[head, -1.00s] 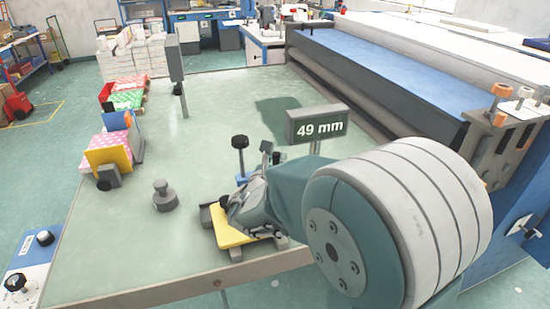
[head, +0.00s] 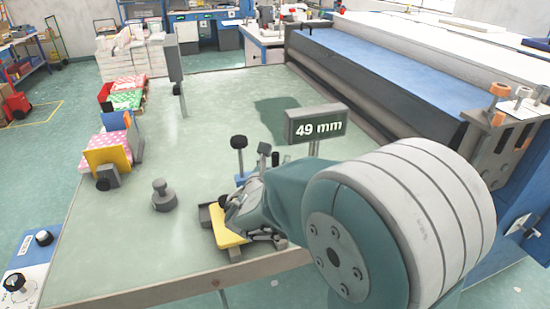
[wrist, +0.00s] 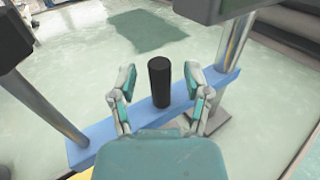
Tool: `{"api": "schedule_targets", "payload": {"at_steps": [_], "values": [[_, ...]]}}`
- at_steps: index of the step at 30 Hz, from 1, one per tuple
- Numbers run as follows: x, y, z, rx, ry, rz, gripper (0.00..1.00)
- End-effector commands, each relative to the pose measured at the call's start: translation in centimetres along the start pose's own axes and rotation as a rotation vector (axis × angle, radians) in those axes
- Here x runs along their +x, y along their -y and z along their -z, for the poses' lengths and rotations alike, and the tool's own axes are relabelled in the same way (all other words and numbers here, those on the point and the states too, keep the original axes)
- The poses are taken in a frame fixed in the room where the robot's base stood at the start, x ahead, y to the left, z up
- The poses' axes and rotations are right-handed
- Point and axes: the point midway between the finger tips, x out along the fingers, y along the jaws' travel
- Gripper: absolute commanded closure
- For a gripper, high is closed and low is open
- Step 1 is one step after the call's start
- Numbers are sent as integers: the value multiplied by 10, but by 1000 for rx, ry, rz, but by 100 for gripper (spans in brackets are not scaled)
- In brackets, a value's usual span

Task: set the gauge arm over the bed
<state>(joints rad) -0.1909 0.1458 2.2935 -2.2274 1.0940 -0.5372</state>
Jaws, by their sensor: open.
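The gauge arm is a blue bar (wrist: 138,118) running slantwise across the wrist view, with an upright black handle (wrist: 159,80) on it. A bit of the blue bar also shows in the head view (head: 242,180), mostly hidden behind my wrist. My gripper (wrist: 159,73) is open, with one finger on each side of the black handle; I cannot tell whether either touches it. The bed is the pale green table top (head: 215,120). A dark green patch (wrist: 148,30) lies on it beyond the bar. In the head view, my arm hides the fingertips.
A sign reading "49 mm" (head: 316,126) stands on a post right of the bar. A black-knobbed post (head: 239,143) stands at its left. A yellow piece (head: 230,238) lies at the near edge. A grey knobbed weight (head: 163,196) sits left. The bed's middle is clear.

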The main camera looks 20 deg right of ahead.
Motion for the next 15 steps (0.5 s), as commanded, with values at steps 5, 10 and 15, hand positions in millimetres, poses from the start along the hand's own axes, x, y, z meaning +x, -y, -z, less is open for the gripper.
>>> {"api": "schedule_targets", "payload": {"at_steps": [5, 10, 15], "values": [[-34, -2, 0, 1, 1, -5, 38], [-70, -2, 0, 1, 1, -6, 38], [-98, -2, 1, 0, 1, -4, 38]]}}
